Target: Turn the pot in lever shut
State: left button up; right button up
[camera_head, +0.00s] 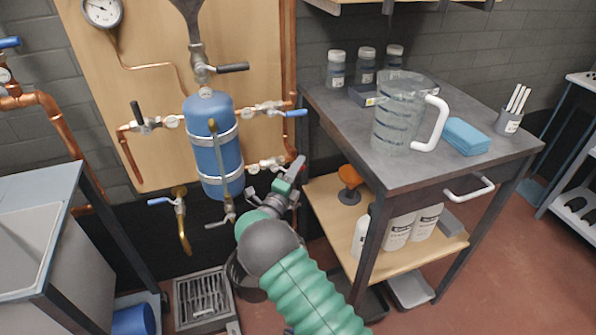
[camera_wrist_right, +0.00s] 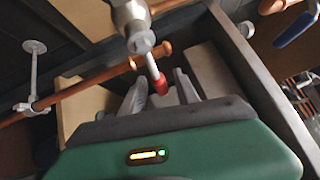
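The blue pot (camera_head: 210,140) is strapped upright on the wooden wall panel, with valves and copper pipes around it. My right gripper (camera_head: 297,167) is at its lower right, close to the valve (camera_head: 262,166) on the lower right pipe. In the right wrist view, a lever with a red tip (camera_wrist_right: 161,84) points toward my right gripper (camera_wrist_right: 160,98). Its tip lies between the two grey fingers, which look apart, with no clear grip on it. In the head view my gripper hides most of this lever. My left gripper is not in view.
A blue-handled valve (camera_head: 290,113) is above my gripper. A dark bucket (camera_head: 245,280) and floor drain (camera_head: 203,300) are below.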

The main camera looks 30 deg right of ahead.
grip_shut()
jog(key=shift+s+a+f, duration=0.1)
jog(key=shift+f, duration=0.1)
dwell(1.1)
